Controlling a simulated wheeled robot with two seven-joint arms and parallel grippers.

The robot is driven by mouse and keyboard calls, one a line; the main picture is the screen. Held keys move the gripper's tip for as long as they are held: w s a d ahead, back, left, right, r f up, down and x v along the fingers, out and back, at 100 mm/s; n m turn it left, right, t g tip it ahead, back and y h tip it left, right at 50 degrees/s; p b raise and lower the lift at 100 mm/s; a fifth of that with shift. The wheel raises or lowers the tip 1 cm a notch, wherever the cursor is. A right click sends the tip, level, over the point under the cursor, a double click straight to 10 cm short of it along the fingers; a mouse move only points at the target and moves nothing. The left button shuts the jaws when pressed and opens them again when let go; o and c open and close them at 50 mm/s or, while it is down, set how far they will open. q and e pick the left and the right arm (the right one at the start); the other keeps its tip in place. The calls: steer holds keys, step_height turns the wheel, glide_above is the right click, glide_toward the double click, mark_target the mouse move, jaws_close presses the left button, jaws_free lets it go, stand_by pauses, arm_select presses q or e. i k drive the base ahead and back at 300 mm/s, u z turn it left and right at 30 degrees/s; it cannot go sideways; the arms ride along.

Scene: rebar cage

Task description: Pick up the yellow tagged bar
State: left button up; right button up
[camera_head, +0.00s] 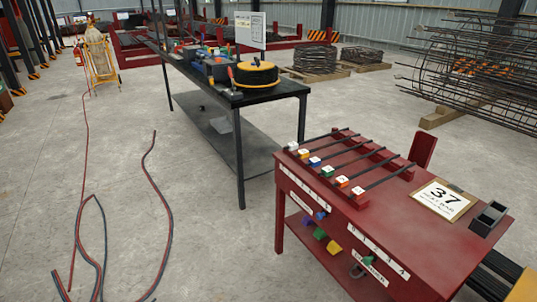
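Several dark bars lie side by side on a rack on the red table (440,262) at the right. Each bar has a small coloured tag block at its near left end. From back to front I see a white tag (293,146), a yellow-orange tag (303,153), a blue tag (315,161), a green tag (327,171), an orange tag (342,181) and a whitish-red tag (358,193). The second and fifth tags look alike in hue; I cannot tell for sure which is yellow. Neither of my grippers is in view.
A sign reading 37 (441,200) and a dark holder (488,218) sit on the red table's right part. A black workbench (262,95) with tools stands behind it. Hoses (155,190) lie on the floor at left. Rebar cages (480,75) stand at back right.

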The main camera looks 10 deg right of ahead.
mark_target(302, 153)
steer(key=u, duration=0.5)
steer(key=i, duration=0.95)
steer(key=u, duration=0.1)
